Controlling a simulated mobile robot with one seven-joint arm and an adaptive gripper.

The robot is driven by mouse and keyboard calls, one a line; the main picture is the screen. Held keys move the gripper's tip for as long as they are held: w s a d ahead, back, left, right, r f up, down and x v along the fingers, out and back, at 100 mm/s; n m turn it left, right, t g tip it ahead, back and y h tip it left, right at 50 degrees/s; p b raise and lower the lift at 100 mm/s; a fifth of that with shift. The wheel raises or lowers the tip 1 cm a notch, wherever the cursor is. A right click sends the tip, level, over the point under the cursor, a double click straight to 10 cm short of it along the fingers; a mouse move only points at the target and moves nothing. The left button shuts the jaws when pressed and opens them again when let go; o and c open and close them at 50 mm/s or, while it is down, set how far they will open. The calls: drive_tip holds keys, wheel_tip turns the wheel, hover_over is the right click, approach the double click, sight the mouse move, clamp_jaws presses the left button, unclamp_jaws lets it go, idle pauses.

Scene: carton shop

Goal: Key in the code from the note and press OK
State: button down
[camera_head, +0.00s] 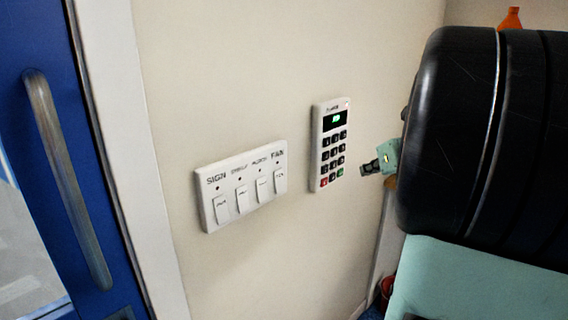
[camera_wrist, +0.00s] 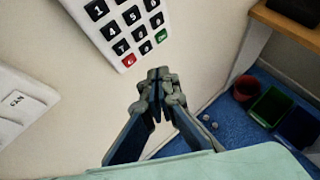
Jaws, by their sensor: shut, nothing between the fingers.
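A white keypad (camera_head: 333,147) hangs on the wall, with black number keys, a red key at the bottom left and a green key at the bottom right. Its small display shows green characters too small to read. The lower part of the keypad (camera_wrist: 128,28) fills the top of the wrist view, with the green OK key (camera_wrist: 162,36) at its lower right. My gripper (camera_wrist: 158,74) is shut and empty, its tips just below the keypad's lower edge in that view. In the head view my gripper (camera_head: 371,167) is right of the keypad. No note shows in either view.
A white panel of labelled switches (camera_head: 243,186) is on the wall left of the keypad. A blue door (camera_head: 70,150) with a long handle is further left. In the wrist view, red, green and blue bins (camera_wrist: 270,106) stand on the blue floor under a wooden shelf (camera_wrist: 290,25).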

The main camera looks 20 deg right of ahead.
sight(326, 156)
drive_tip(key=shift+w, duration=0.15)
drive_tip(key=w+a+p, duration=0.1)
drive_tip(key=w+a, duration=0.2)
drive_tip(key=w, duration=0.5)
drive_tip(key=shift+a+p, duration=0.15)
drive_tip(key=shift+p, duration=0.2)
drive_tip(key=shift+w, duration=0.1)
idle(1.4)
drive_tip(key=shift+w+a+p, duration=0.15)
drive_tip(key=shift+w+p, duration=0.1)
drive_tip(key=shift+p, duration=0.05)
drive_tip(key=shift+w+a, duration=0.15)
drive_tip(key=shift+w, duration=0.2)
idle(0.6)
drive_tip(key=shift+s+d, duration=0.25)
drive_tip(key=shift+s, duration=0.45)
